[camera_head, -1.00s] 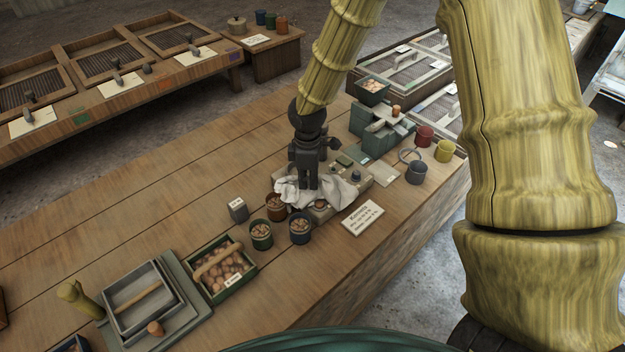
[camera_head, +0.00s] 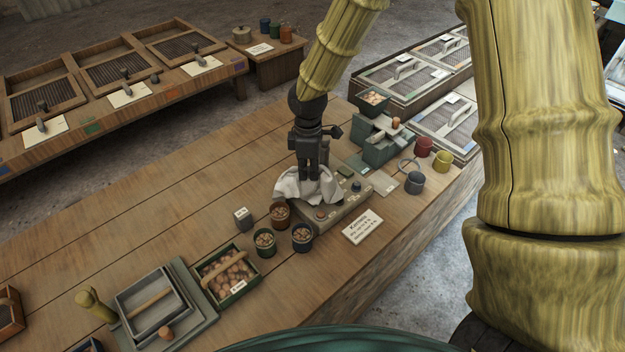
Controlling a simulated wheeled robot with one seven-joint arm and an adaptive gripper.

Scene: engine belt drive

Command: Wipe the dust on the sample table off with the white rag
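The white rag (camera_head: 292,186) is bunched below my gripper (camera_head: 312,172), in the middle of the head view. My gripper points down with its fingers close together, and the rag's cloth gathers around the fingertips. The rag hangs in folds at the left rear of a low grey box with knobs (camera_head: 345,206). I cannot tell whether its lower edge touches the box or the wood. The long wooden table (camera_head: 165,215) runs diagonally under it. I cannot make out any dust at this size, and no label names the sample table.
A green crate (camera_head: 226,290) and grey trays (camera_head: 160,308) lie front left. A green-grey device (camera_head: 380,143) stands behind right. The table's left middle is clear.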

